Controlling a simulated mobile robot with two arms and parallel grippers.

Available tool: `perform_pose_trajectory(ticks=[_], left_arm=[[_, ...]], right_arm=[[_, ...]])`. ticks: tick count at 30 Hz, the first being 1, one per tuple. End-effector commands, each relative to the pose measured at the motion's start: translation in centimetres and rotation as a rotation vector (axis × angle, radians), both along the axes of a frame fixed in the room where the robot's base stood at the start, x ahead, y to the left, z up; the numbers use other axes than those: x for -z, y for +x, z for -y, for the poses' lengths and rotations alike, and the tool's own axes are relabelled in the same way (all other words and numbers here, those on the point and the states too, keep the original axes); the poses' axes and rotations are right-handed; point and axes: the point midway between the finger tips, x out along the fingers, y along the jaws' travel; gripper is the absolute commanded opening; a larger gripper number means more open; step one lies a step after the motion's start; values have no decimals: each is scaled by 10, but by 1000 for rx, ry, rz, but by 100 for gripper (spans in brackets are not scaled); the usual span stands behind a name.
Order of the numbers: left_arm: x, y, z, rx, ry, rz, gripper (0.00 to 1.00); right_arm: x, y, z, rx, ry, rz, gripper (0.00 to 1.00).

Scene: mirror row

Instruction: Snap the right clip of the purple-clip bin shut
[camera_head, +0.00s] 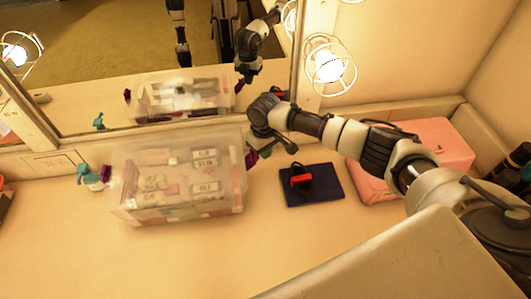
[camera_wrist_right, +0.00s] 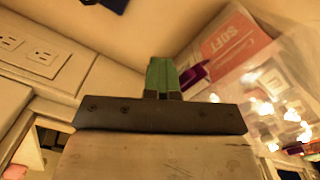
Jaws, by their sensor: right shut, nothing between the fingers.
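The purple-clip bin (camera_head: 182,210) is a clear lidded box with labelled packets inside, standing on the counter in front of the mirror. Its right clip (camera_head: 251,160) juts out from the right end; in the right wrist view this purple clip (camera_wrist_right: 193,76) stands out at an angle from the bin's wall. The left clip (camera_head: 106,173) shows at the other end. My right gripper (camera_head: 266,152) is shut and empty, just right of the right clip. Its green fingers (camera_wrist_right: 163,75) are beside the clip; I cannot tell whether they touch. My left gripper shows only as a possible mirror reflection.
A teal spray bottle (camera_head: 90,179) stands left of the bin. A navy mat (camera_head: 325,190) with a black and red object (camera_head: 301,180) lies to the right, then a pink case (camera_head: 435,140). A caged lamp (camera_head: 329,66) is by the mirror (camera_head: 100,60). The front counter is clear.

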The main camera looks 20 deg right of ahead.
Motion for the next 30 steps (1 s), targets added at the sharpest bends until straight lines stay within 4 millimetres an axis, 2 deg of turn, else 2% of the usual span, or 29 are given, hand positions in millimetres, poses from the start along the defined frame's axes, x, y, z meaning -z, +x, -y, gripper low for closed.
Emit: perform_pose_trajectory(ticks=[30], left_arm=[[-6,0,0,0,0,1,0]], right_arm=[[-7,8,-35,-2,1,-2,0]])
